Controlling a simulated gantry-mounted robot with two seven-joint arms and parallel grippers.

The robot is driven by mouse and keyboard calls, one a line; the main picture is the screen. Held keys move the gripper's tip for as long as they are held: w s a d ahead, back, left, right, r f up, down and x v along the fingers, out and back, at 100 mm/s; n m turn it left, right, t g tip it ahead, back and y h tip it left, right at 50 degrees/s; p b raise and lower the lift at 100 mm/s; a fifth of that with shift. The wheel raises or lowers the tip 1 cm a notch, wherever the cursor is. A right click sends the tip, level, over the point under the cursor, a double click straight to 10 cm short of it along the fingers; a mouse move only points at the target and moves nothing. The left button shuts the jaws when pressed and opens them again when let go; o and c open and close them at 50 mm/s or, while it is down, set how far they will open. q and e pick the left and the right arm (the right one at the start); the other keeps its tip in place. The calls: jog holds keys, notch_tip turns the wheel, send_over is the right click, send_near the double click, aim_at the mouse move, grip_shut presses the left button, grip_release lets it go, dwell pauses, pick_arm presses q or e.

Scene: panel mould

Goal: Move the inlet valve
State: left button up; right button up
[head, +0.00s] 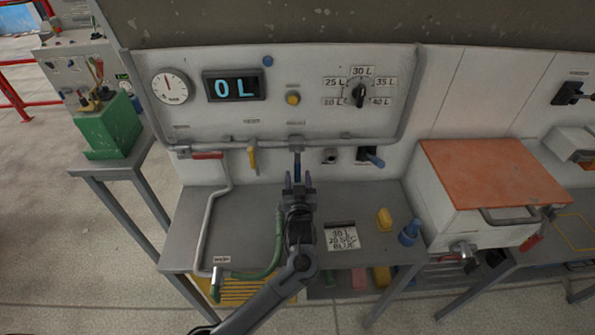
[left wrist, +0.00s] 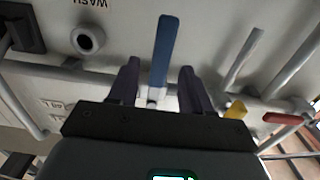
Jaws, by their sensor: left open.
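Several valve levers sit along the pipe under the control panel: a red one (head: 208,155), a yellow one (head: 252,158) and a blue one (head: 297,166). Their labels are too small to read, so I cannot tell which is named the inlet valve. My left gripper (head: 298,179) is open just in front of the blue lever. In the left wrist view the blue lever (left wrist: 164,45) stands upright between the two fingers, with a gap on each side. The red lever (left wrist: 283,118) and yellow lever (left wrist: 236,109) lie to the right there. My right gripper is not in view.
The panel has a display (head: 234,87) reading 0 L, a gauge (head: 173,86) and a litre dial (head: 360,93). An orange-lidded box (head: 490,170) stands right.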

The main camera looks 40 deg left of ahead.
aim_at(298, 171)
pick_arm(q)
jog(key=shift+x, duration=2.05)
grip_shut()
